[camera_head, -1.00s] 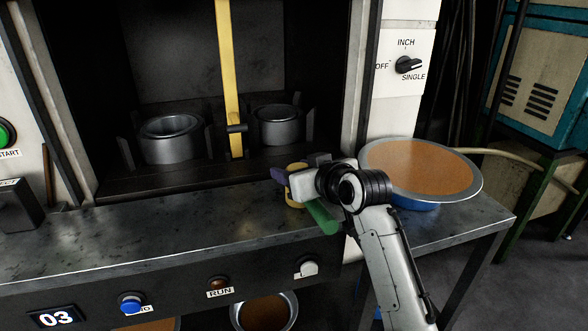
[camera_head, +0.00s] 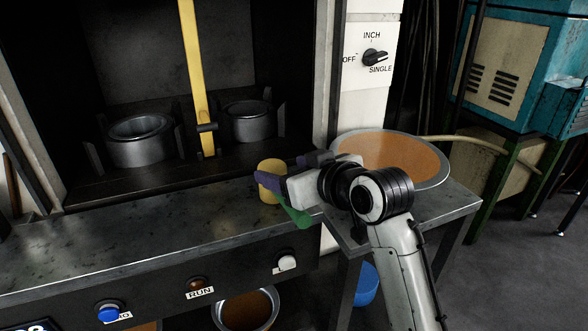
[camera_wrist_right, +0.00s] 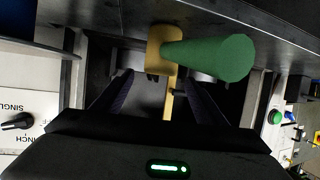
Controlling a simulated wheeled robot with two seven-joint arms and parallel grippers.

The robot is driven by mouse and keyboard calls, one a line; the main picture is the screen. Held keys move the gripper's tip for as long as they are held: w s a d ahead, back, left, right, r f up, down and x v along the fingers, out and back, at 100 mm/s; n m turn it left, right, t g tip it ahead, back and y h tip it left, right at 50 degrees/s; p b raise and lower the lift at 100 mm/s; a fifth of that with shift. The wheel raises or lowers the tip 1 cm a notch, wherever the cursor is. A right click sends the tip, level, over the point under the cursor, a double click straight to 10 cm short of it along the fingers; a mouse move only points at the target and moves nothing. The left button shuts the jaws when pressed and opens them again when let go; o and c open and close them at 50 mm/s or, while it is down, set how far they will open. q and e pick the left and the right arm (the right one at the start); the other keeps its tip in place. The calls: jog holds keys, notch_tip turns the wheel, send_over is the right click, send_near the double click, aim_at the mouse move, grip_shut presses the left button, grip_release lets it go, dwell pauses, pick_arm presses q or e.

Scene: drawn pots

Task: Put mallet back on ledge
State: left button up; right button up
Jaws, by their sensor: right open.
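The mallet has a yellow head (camera_head: 270,187) and a green handle (camera_head: 295,216). Its head rests on the front metal ledge (camera_head: 150,232) of the press, and the handle points out toward the front edge. My right gripper (camera_head: 280,170) is open at the mallet, with its dark purple fingers close to the head. In the right wrist view the yellow head (camera_wrist_right: 161,48) and green handle (camera_wrist_right: 210,57) appear just beyond the open fingertips (camera_wrist_right: 157,76), with nothing clamped between them. My left gripper is not in view.
A wide pan of brown material (camera_head: 395,155) stands right of the ledge, behind my right arm. Two metal cups (camera_head: 140,140) (camera_head: 248,120) and a yellow upright bar (camera_head: 194,80) are inside the press. A switch panel (camera_head: 372,65) is at the upper right. The ledge's left part is clear.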

jog(key=shift+v, duration=1.55)
